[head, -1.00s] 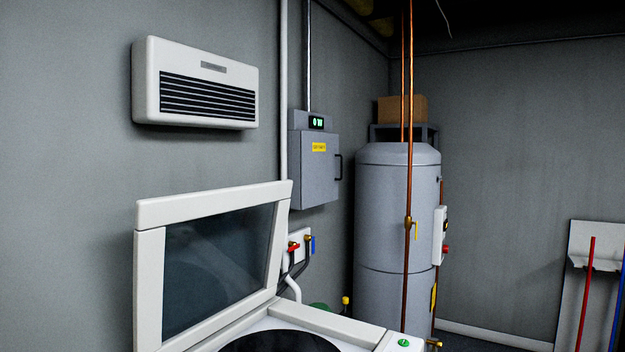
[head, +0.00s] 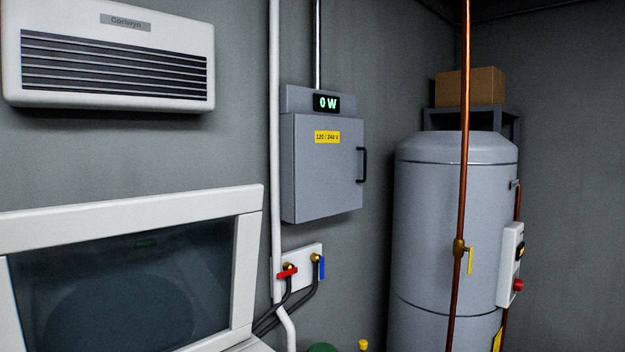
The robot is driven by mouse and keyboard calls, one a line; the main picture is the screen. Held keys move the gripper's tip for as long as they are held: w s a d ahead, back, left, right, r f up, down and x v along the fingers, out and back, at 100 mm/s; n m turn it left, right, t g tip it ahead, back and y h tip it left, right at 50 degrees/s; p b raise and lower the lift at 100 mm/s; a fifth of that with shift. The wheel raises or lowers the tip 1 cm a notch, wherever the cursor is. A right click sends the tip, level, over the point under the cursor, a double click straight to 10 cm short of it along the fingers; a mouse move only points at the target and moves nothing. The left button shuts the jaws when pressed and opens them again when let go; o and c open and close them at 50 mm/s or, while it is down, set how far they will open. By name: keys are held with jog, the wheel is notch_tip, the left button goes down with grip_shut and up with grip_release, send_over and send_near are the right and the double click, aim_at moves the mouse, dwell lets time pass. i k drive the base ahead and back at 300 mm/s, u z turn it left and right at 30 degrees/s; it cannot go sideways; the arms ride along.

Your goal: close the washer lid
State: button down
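The washer lid (head: 246,270) is a white frame around a dark glass pane (head: 130,290). It stands raised at the lower left of the head view, near the grey wall. Its lower left part is cut off by the picture's edge. Only a small white strip of the washer's top (head: 255,345) shows below the lid; the drum opening is out of view. My gripper is not in view.
A grey electrical box (head: 322,170) reading 0 W hangs on the wall behind the lid. Red and blue valves (head: 288,271) with hoses sit below it. A grey water tank (head: 450,230) and a copper pipe (head: 463,120) stand at the right. A white vent unit (head: 110,60) hangs upper left.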

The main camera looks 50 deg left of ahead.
aim_at(21, 230)
jog(key=i, duration=2.4)
jog(key=u, duration=4.2)
jog(key=i, duration=0.5)
